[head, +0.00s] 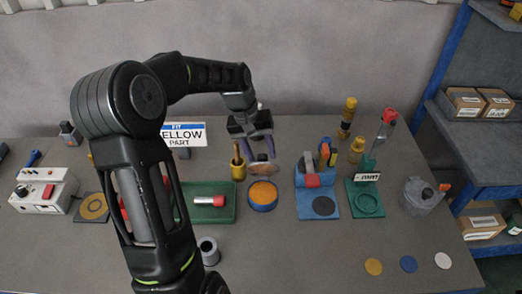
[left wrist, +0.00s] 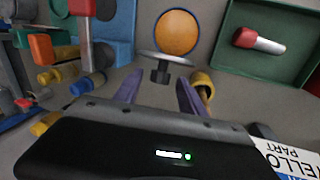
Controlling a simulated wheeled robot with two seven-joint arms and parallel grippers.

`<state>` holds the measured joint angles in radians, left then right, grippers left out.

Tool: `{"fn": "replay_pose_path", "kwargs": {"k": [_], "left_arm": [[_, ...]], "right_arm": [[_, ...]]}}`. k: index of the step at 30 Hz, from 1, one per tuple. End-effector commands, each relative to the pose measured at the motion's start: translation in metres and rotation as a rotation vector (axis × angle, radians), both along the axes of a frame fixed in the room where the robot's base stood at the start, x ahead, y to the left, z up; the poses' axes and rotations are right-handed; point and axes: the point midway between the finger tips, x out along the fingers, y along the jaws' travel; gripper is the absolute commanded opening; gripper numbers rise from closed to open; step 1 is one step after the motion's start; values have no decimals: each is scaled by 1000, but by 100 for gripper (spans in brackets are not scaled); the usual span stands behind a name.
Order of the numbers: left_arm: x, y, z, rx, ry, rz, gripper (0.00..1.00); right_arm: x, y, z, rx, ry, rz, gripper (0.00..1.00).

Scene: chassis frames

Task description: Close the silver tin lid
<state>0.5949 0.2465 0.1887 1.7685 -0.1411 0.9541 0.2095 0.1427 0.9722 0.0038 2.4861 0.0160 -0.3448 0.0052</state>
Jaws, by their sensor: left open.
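The round tin (head: 263,207) stands on the table, blue outside with an orange inside. In the left wrist view the orange inside (left wrist: 177,32) faces the camera. The silver lid (head: 262,171) is raised at the tin's far edge, open. In the left wrist view the lid (left wrist: 165,58) is nearly edge-on, with a dark knob (left wrist: 160,74) on its outer side. My left gripper (head: 262,156) is open just behind the lid. In the left wrist view its purple fingers (left wrist: 158,92) lie either side of the knob, apparently not touching it. My right gripper is not in view.
A brass cup (head: 238,169) with a stick stands close left of the tin. A green tray (head: 222,214) with a red-and-white cylinder lies left. A blue stand (head: 319,182) is at the right. The front right table is mostly clear, with several small discs.

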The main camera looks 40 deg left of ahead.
Motion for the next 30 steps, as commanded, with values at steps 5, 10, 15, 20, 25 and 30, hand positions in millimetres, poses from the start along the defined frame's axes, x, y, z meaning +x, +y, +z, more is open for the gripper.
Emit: {"fn": "replay_pose_path", "kwargs": {"k": [5,10,15,20,25,30], "left_arm": [[1,-2,-8,0,0,0,48],[1,-1,-8,0,0,0,48],[1,-2,-7,0,0,0,36],[1,-1,-7,0,0,0,23],[1,-1,-7,0,0,0,9],[1,-1,-7,0,0,0,0]], "right_arm": [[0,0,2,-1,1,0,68],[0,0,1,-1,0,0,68],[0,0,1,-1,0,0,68],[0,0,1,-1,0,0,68],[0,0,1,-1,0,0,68],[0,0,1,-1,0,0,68]]}}
